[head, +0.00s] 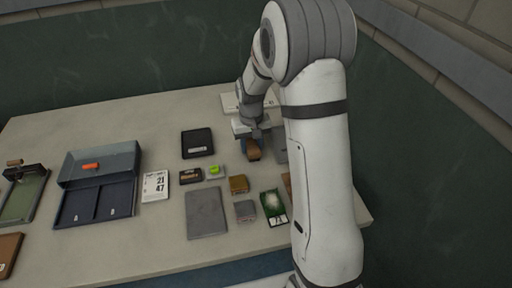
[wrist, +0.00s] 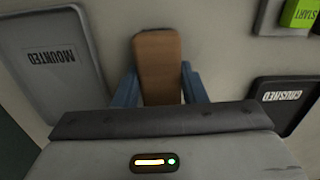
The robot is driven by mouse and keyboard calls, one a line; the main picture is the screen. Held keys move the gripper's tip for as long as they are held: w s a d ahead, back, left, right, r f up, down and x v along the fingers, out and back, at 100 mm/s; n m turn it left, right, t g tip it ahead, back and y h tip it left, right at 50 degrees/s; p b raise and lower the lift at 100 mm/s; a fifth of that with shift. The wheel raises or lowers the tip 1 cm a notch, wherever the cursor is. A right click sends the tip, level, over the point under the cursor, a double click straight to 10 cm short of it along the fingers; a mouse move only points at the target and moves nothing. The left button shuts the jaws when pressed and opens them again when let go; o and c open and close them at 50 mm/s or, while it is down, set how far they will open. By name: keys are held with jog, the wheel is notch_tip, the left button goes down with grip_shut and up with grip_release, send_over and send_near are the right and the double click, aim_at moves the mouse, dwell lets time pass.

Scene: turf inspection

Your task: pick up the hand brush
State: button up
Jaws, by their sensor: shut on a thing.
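The hand brush shows as a long brown wooden piece (wrist: 158,62) with a rounded end in the wrist view. In the head view its brown part (head: 253,152) shows just below my gripper (head: 250,136), over the back right of the table. In the wrist view the blue fingers of my gripper (wrist: 160,84) stand on both sides of the brush and are shut on it. The near end of the brush is hidden behind the gripper body. I cannot tell whether the brush touches the table.
A grey tray marked MOUNTED (wrist: 60,62) lies left of the brush in the wrist view. A black tray marked CRUSHED (head: 198,143) lies on its other side. A green block (head: 215,169), brown block (head: 239,184) and grey slab (head: 206,222) are nearer. A divided box (head: 97,204) stands left.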

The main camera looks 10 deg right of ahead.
aim_at(252, 144)
jog(key=shift+c, duration=0.4)
notch_tip(252, 144, up, 10)
jog(key=o, duration=0.5)
jog(key=shift+c, duration=0.2)
jog(key=c, duration=0.3)
